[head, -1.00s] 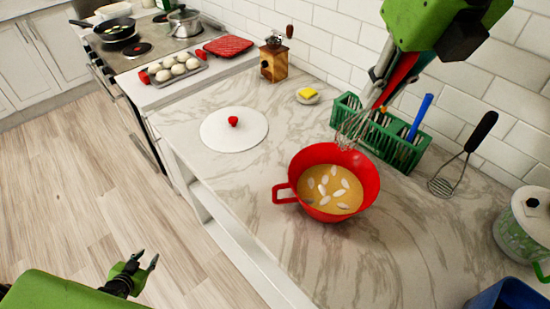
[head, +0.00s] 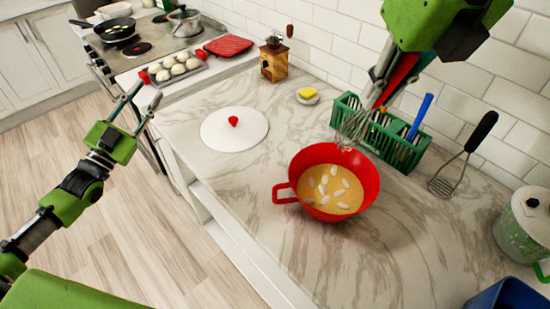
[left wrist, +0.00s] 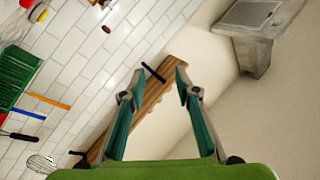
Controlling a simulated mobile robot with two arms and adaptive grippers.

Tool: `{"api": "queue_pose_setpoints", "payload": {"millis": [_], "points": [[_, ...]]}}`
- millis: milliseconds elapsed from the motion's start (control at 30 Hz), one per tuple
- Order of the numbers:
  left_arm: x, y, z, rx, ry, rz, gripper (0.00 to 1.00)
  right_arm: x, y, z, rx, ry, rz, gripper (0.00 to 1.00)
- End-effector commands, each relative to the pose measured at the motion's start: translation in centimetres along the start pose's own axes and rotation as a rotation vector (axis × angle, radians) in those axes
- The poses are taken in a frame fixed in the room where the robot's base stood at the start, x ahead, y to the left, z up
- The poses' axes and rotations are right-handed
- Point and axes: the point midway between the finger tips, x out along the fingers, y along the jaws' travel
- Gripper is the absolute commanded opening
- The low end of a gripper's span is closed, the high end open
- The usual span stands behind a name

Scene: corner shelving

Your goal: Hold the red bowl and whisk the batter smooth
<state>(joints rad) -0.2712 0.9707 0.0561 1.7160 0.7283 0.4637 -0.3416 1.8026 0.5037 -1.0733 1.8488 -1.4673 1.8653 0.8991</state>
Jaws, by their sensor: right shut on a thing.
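The red bowl (head: 362,166) stands on the marble counter, its handle pointing left. It holds tan batter (head: 330,186) with several white lumps. My right gripper (head: 385,82) is shut on the red handle of the whisk (head: 352,128). The whisk's wire end hangs at the bowl's back rim, above the batter; whether it touches the rim I cannot tell. My left gripper (head: 150,89) is open and empty, left of the counter and well apart from the bowl. Its open fingers also show in the left wrist view (left wrist: 164,70), facing the wall.
A white lid (head: 234,130) with a red knob lies left of the bowl. A green-white pot (head: 520,238) and a blue bin (head: 508,296) are at right. Front counter is clear.

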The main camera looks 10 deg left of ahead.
Motion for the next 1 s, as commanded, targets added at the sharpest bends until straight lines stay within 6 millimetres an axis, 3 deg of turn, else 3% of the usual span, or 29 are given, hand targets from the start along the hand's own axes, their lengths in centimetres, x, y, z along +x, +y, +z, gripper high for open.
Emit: {"api": "queue_pose_setpoints", "payload": {"millis": [33,100,300,467,600,800,1000], "points": [[1.4,0.9,-2.9,0.018,0.090,0.012,0.29,0.0,0.0,0.0,0.000,0.000,0.000,0.00],[2.6,2.7,-6.5,0.046,0.208,0.036,0.29,0.0,0.0,0.0,0.000,0.000,0.000,0.00],[4.4,9.0,-16.5,0.134,0.552,0.139,0.29,0.0,0.0,0.0,0.000,0.000,0.000,0.00],[3.6,14.9,-24.1,0.216,0.836,0.257,0.29,0.0,0.0,0.0,0.000,0.000,0.000,0.00],[1.4,20.2,-29.4,0.304,1.084,0.388,0.29,0.0,0.0,0.0,0.000,0.000,0.000,0.00],[-3.4,27.6,-33.9,0.467,1.418,0.626,0.29,0.0,0.0,0.0,0.000,0.000,0.000,0.00],[-8.2,33.6,-33.8,0.695,1.698,0.921,0.29,0.0,0.0,0.0,0.000,0.000,0.000,0.00]]}}
